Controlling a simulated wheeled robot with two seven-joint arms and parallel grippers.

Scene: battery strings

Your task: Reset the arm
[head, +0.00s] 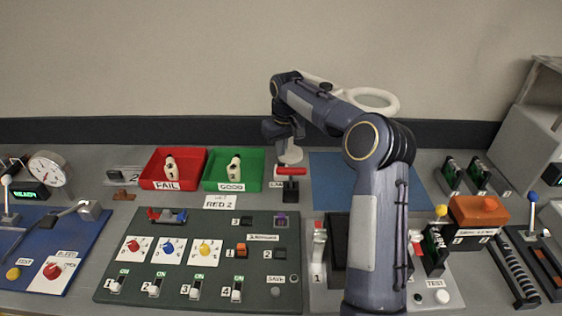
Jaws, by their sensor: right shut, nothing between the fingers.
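My right arm rises from the bottom right, bends at a large joint and reaches back and left. My right gripper (284,136) is at its end, small and dark, near the back of the table. It is shut and holds nothing. It hangs above and behind a black block with a red handle (291,171), and appears apart from it. My left gripper is not in view.
A red FAIL tray (188,153) and green GOOD tray (217,185) each hold a pale piece. A dark green switch panel (212,250) lies in front. A white ring lamp (394,108) stands behind my arm. A blue mat (330,165) is partly covered by my arm.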

